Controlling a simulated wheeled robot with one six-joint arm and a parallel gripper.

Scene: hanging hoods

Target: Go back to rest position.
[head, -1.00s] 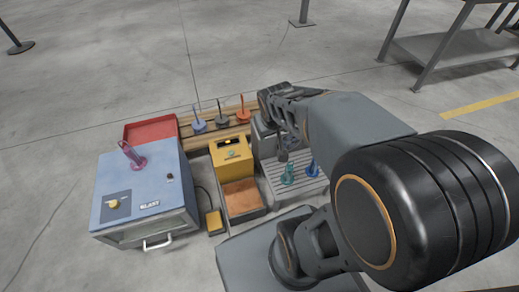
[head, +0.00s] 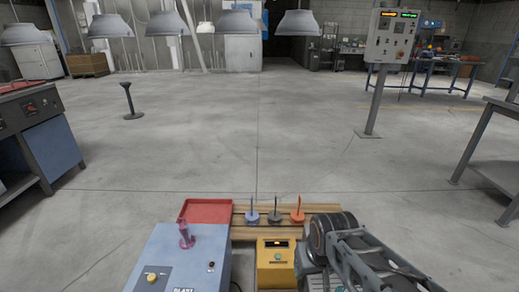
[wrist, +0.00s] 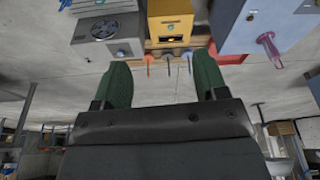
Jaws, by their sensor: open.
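My gripper (wrist: 160,72) shows in the wrist view with two green fingers spread wide apart and nothing between them. The wrist view is upside down. In the head view my arm is drawn back at the lower right, and I cannot make out the fingertips there. The blue box with a yellow knob (head: 160,262) stands at the lower left, with a pink translucent piece (head: 186,237) on top. A yellow device (head: 276,262) stands right of it. Blue, dark and red-orange spindles stand on a wooden rack (head: 325,216) behind, beside a red tray (head: 206,202).
Several grey hoods (head: 238,22) hang across the back. A control panel on a post (head: 391,38) stands back right, and a short dark post (head: 129,100) back left. A console (head: 36,130) is at left, a table (head: 497,125) at right. The middle floor is clear.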

